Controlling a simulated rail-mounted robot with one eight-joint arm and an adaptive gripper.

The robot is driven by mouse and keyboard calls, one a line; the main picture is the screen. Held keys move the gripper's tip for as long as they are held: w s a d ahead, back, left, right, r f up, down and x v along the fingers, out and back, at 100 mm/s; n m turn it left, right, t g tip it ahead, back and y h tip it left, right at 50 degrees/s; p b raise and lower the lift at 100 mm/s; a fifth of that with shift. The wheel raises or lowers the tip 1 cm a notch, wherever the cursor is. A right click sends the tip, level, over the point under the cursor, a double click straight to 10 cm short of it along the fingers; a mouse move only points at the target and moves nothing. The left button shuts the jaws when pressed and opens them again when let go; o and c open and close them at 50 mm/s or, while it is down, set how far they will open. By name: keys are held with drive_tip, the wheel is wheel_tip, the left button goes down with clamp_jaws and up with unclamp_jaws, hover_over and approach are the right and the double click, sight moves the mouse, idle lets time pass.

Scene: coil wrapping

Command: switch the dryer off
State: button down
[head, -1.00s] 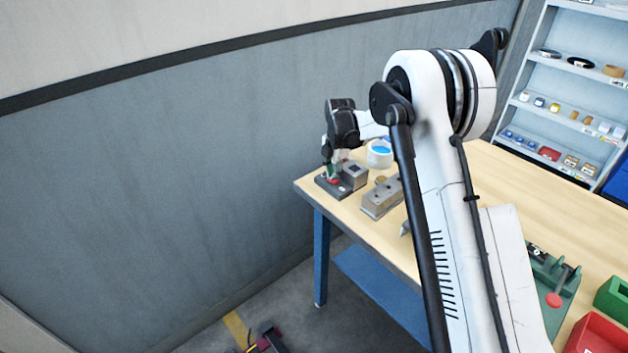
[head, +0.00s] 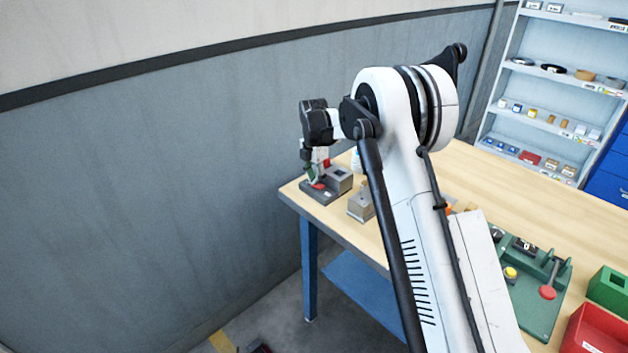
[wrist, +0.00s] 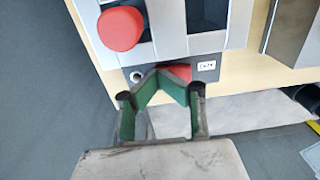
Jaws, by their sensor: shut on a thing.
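The dryer (head: 343,181) is a dark grey unit with a lighter block at the table's near left corner. The wrist view shows its front edge with a small white label (wrist: 206,66). A big red round knob (wrist: 120,28) shows above it, left of centre. My gripper (wrist: 165,74) has green-lined fingers drawn together at the front edge, shut on a small red switch (wrist: 181,73) that they partly hide. In the head view my gripper (head: 314,172) reaches down onto the dryer from above.
A grey metal block (head: 361,205) stands right of the dryer, partly behind my arm. The wooden table (head: 480,180) is mostly clear behind. A green fixture (head: 535,290) and green and red bins (head: 597,335) are at the right. A wall is close on the left.

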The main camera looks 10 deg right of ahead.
drive_tip(key=shift+s+d+f, duration=0.1)
drive_tip(key=shift+d+f, duration=0.05)
drive_tip(key=shift+s+d, duration=0.4)
drive_tip(key=shift+s, duration=0.2)
wheel_tip(320, 180, up, 13)
drive_tip(key=w+a, duration=0.2)
drive_tip(key=w, duration=0.1)
drive_tip(key=s+d+r+m+t+b, duration=0.1)
drive_tip(key=s+d+r+m+t, duration=0.15)
drive_tip(key=s+r+m, duration=0.6)
drive_tip(key=s+d+r+m+t, duration=0.1)
drive_tip(key=s+d+r+m, duration=0.15)
drive_tip(key=s, duration=0.55)
drive_tip(key=s+d+r+m, duration=0.15)
drive_tip(key=s+r, duration=0.25)
drive_tip(key=s, duration=0.4)
drive_tip(key=s+d+f+m+t, duration=0.1)
drive_tip(key=s+f+m, duration=0.2)
drive_tip(key=s, duration=0.5)
drive_tip(key=s+d+f+m+t+b, duration=0.1)
drive_tip(key=s+f+m, duration=0.2)
drive_tip(key=s+m, duration=0.2)
drive_tip(key=s+f+m+t+b, duration=0.1)
drive_tip(key=s+f+m, duration=0.3)
drive_tip(key=s, duration=0.7)
drive_tip(key=shift+s+d+m+t, duration=0.15)
drive_tip(key=shift+d+m+t, duration=0.2)
drive_tip(key=shift+d+t, duration=0.1)
